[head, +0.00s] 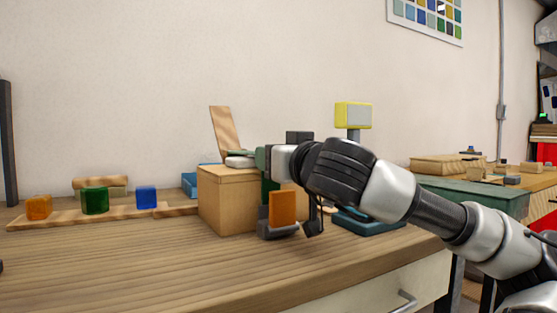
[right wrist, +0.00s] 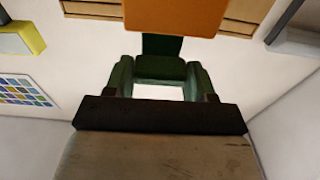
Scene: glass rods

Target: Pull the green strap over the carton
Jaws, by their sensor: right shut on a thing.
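The brown carton (head: 226,205) stands on the wooden workbench, left of my right arm. The green strap (head: 267,188) shows as a dark green strip near the carton's right side, with an orange tab (head: 283,208) hanging in front. In the right wrist view the orange tab (right wrist: 175,14) is large at the top, with a short green strip (right wrist: 162,47) below it. My right gripper (head: 264,161) is shut on the green strap at about the height of the carton's top. Its arm hides part of the strap and of the carton's right side. My left gripper is not in view.
At left, an orange block (head: 39,207), a green block (head: 95,201) and a blue block (head: 146,197) stand on a wooden strip. A yellow-framed sign (head: 352,116) stands behind my arm. The bench front is clear.

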